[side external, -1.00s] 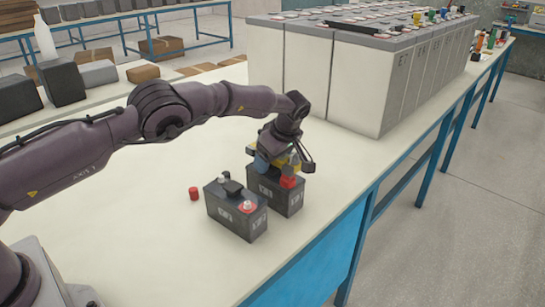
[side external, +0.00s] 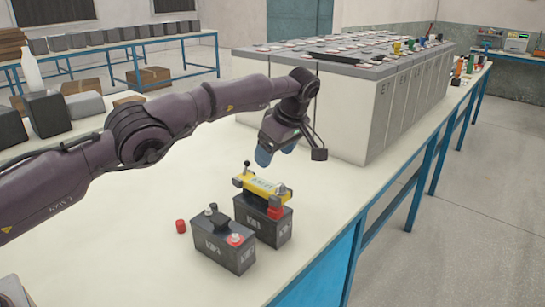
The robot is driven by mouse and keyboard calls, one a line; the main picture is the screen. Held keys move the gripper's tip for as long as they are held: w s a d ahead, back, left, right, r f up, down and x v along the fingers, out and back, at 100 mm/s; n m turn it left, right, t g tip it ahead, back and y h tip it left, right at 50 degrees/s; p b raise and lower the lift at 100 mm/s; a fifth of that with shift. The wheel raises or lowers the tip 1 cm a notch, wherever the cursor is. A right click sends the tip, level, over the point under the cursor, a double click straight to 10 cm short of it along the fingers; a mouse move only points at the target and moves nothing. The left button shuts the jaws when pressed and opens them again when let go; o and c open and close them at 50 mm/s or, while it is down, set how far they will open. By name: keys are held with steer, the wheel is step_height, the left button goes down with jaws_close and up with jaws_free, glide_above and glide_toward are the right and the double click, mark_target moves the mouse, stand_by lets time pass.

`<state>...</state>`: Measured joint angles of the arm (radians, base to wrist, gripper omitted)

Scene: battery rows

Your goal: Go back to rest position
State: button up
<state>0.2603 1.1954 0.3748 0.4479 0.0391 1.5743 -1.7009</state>
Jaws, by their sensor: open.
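My gripper (side external: 277,152) is raised above and a little behind the two batteries, apart from them, with blue fingertips pointing down. It holds nothing that I can see. The right dark battery (side external: 262,225) has a yellow tool (side external: 262,189) lying across its top, with a dark knob at its left end. A red cap (side external: 275,212) shows on that battery under the tool's right end. The left dark battery (side external: 222,247) stands beside it, with a dark cap on top and a red ring around a pale terminal.
A loose red cap (side external: 181,226) lies on the pale bench (side external: 130,265) left of the batteries. A large block of tall pale battery cells (side external: 330,110) stands close behind my gripper. Grey blocks and a white bottle (side external: 31,70) are at the left.

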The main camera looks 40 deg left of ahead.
steer(key=f+m, duration=0.2)
steer(key=m, duration=0.1)
steer(key=a+f+m, duration=0.1)
steer(key=shift+s+a+f+m, duration=0.1)
steer(key=shift+s+m, duration=0.2)
steer(key=shift+s+a+m, duration=0.35)
steer(key=shift+s+m, duration=0.1)
steer(key=shift+m, duration=0.25)
steer(key=s+r+m+t+h, duration=0.1)
steer(key=s+r+m, duration=0.3)
steer(key=s, duration=0.8)
steer(key=s+a+r+m+t+h, duration=0.1)
steer(key=s+r+m, duration=0.3)
steer(key=s, duration=0.8)
steer(key=s+a+r+m+t+h, duration=0.1)
steer(key=s+r+m+t+h, duration=0.1)
steer(key=s+r, duration=0.5)
steer(key=shift+s+r+m+t, duration=0.15)
steer(key=shift+s+m+t, duration=0.8)
steer(key=shift+s, duration=1.95)
